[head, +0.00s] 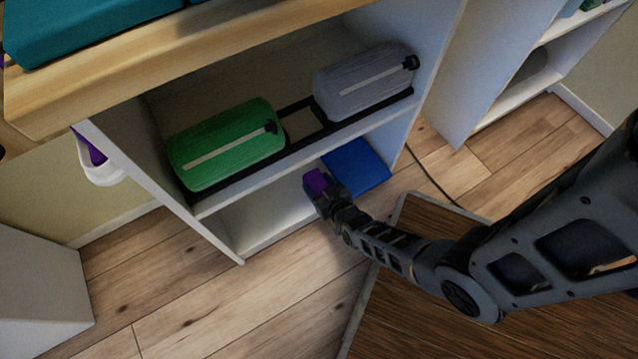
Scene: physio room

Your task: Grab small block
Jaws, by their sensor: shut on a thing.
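A small purple block (316,180) shows at the tip of my gripper (318,188) in the head view, in front of the lower shelf. My gripper is shut on the block. The jaws are dark and small in the picture, and they hide part of the block. The block is close to the left edge of a blue flat item (357,168) on the lower shelf. I cannot tell whether the block touches the shelf.
A green roll (226,145) and a grey roll (362,82) lie on the shelf above. The white lower shelf (262,212) is bare left of the blue item. A brown board (440,310) lies under my arm. A dark cable (430,175) runs across the floor.

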